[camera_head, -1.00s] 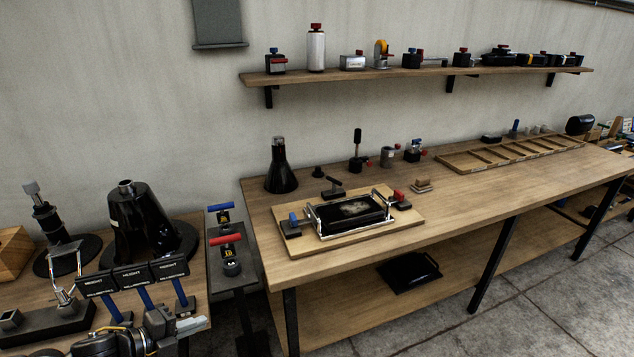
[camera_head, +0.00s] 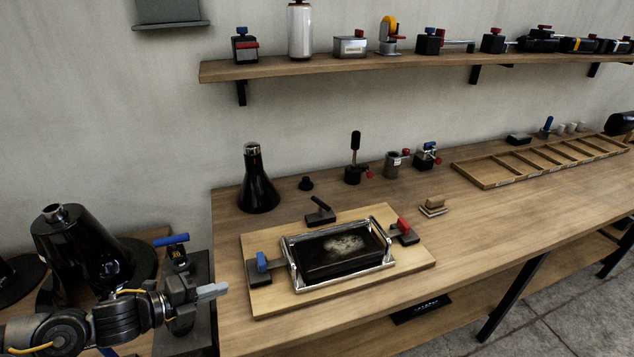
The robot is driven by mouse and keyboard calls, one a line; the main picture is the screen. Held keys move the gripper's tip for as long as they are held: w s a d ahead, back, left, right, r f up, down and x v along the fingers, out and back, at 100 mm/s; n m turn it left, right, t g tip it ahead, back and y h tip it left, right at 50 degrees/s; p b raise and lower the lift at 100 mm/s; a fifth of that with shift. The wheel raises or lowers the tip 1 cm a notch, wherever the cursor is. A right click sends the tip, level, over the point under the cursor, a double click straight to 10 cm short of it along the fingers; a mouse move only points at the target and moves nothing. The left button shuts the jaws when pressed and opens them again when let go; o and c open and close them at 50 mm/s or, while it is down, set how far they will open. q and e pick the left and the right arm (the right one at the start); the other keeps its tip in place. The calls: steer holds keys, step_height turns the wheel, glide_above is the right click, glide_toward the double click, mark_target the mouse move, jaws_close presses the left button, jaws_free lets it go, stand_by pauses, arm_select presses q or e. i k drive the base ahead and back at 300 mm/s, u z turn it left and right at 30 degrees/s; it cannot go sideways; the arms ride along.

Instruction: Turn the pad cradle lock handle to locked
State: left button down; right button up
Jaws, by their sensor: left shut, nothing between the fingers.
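The pad cradle (camera_head: 287,262) is a metal frame on a wooden board (camera_head: 290,300) on the bench. A black pad (camera_head: 315,262) with a pale worn patch lies in it. A blue handle (camera_head: 262,261) stands on a dark block at the cradle's left. A red handle (camera_head: 404,226) is at its right, and a black handle (camera_head: 320,204) sits tilted on a block behind it. I cannot tell which is the lock handle or its position. My left gripper (camera_head: 214,291) is shut and empty, left of the board and apart from the handles. My right gripper is out of view.
A black cone (camera_head: 258,185) and several small fixtures stand along the bench's back. A slatted wooden tray (camera_head: 530,163) lies at the right. A blue-handled stand (camera_head: 176,245) is behind my left arm. A loaded shelf (camera_head: 420,62) hangs above. The bench front is clear.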

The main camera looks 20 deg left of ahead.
mark_target(322, 205)
steer(key=i, duration=0.9)
